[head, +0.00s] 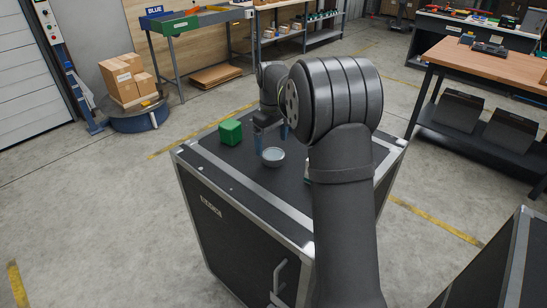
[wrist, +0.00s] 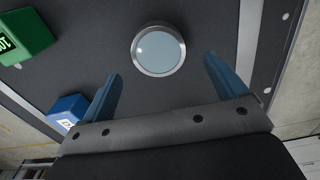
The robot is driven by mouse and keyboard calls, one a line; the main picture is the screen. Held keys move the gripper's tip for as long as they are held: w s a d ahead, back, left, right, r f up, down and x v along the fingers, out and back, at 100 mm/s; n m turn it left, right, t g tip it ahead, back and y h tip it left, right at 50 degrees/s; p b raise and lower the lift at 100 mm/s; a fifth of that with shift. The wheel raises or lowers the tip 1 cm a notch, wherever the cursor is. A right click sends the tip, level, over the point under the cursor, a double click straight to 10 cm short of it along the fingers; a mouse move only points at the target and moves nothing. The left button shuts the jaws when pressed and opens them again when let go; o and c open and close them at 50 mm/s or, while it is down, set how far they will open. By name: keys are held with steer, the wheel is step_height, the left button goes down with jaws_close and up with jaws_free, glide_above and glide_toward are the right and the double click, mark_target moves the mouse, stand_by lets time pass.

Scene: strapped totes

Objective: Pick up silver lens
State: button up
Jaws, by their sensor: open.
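The silver lens (wrist: 158,50) is a round disc with a silver rim and a pale blue-grey face. It lies flat on the dark top of a case (head: 238,172), and in the head view it shows as a small pale disc (head: 272,156) near the middle of the top. My gripper (wrist: 162,67) is open and empty, with its two blue fingers spread apart. In the wrist view the lens appears centred between the fingers, a little beyond their tips. In the head view my arm hides part of the case top.
A green box (wrist: 25,33) stands left of the lens, and also shows in the head view (head: 230,132). A blue box (wrist: 68,111) is by the left finger in the wrist view. A wooden-topped bench (head: 490,65) stands at the right, apart from the case.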

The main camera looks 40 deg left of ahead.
mark_target(272, 153)
steer(key=shift+d+f, duration=0.1)
steer(key=shift+f, duration=1.9)
steer(key=c, duration=1.2)
steer(key=shift+r, duration=0.15)
